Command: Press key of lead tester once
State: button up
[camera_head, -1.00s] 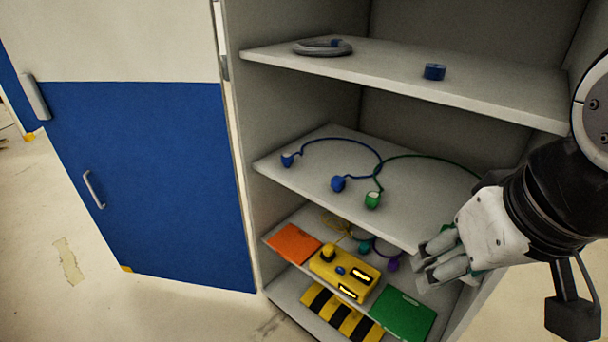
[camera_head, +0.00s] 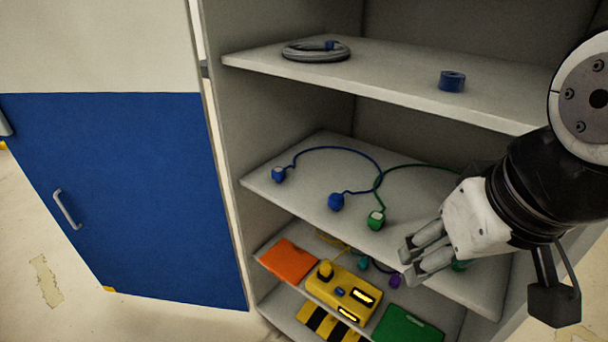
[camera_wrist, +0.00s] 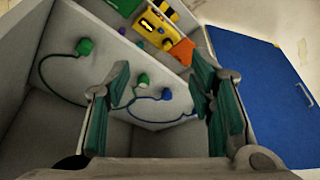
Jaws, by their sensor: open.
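The yellow box (camera_head: 318,289), which looks like the lead tester, lies on a lower shelf of the cabinet. It has a round yellow knob (camera_head: 325,269), a small blue key (camera_head: 340,292) and lit windows. It also shows at the top of the wrist view (camera_wrist: 172,38). My gripper (camera_head: 408,264) is open and empty, at the right by the front of the middle shelf, up and to the right of the box and apart from it. Its fingers flank the wrist view (camera_wrist: 162,75).
The middle shelf (camera_head: 300,190) holds blue and green leads with plugs. An orange block (camera_head: 288,260) and a green block (camera_head: 408,325) flank the box. The top shelf (camera_head: 390,78) holds a grey coil and a blue ring. A blue door panel (camera_head: 130,190) stands left.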

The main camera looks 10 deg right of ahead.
grip_shut()
dwell(1.3)
